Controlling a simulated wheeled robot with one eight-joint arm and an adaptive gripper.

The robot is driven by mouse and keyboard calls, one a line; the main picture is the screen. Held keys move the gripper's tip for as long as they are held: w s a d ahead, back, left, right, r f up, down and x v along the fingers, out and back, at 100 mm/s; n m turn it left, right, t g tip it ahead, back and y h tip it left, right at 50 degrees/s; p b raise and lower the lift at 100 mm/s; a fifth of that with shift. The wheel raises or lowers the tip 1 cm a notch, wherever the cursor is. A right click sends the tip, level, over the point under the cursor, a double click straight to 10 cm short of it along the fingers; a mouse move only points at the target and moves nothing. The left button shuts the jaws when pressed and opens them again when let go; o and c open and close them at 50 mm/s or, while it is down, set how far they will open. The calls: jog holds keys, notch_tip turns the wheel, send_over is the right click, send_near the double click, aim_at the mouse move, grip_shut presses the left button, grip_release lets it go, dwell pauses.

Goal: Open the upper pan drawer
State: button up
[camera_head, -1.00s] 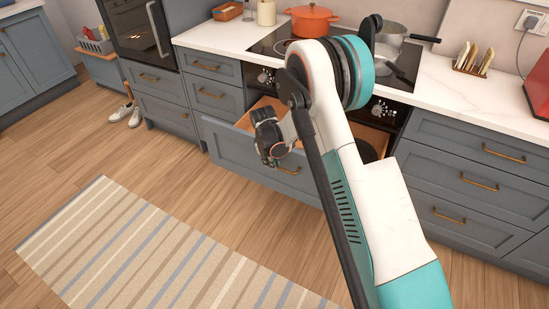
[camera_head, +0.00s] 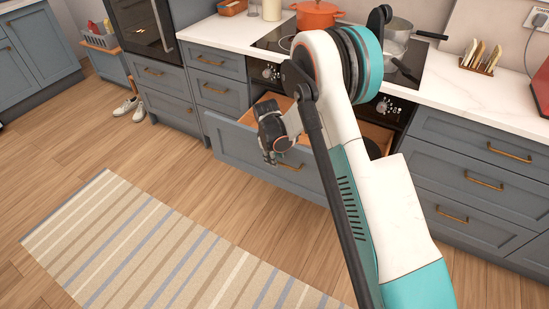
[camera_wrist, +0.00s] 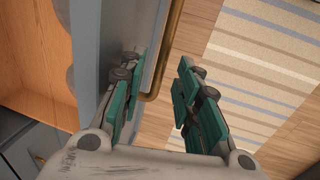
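The upper pan drawer (camera_head: 239,153), blue-grey with a brass handle (camera_head: 291,166), stands pulled out below the hob. Its wooden inside shows behind the front. My gripper (camera_head: 271,160) is at the drawer front, beside the visible part of the handle. In the wrist view my gripper (camera_wrist: 157,72) has its two green-padded fingers apart. The brass handle (camera_wrist: 164,62) runs between them, with a gap to the right finger. The left finger lies over the drawer front (camera_wrist: 98,35); whether it touches is unclear. My arm hides part of the drawer's right side.
A striped rug (camera_head: 165,240) lies on the wooden floor in front. Closed drawers stand left (camera_head: 218,92) and right (camera_head: 480,185) of the pulled-out one. An orange pot (camera_head: 317,16) and a steel pan (camera_head: 394,45) stand on the hob. Shoes (camera_head: 130,107) are on the floor at left.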

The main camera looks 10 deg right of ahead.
notch_tip(320, 180, up, 11)
jog(key=s+a, duration=0.1)
jog(key=shift+s+a, duration=0.15)
jog(key=shift+s, duration=0.25)
jog(key=s+d+r+m+t, duration=0.15)
jog(key=s+d+r, duration=0.25)
jog(key=s+r, duration=0.45)
jog(key=s+d+r+m+t, duration=0.1)
jog(key=s+d+r+m, duration=0.3)
jog(key=r, duration=0.7)
jog(key=s+d+r+m+t, duration=0.1)
jog(key=s+d+m, duration=0.1)
jog(key=s, duration=0.9)
jog(key=s+d+r+m+t+y, duration=0.1)
jog(key=s+d+r+m+t, duration=0.1)
jog(key=s, duration=0.9)
jog(key=shift+m, duration=0.65)
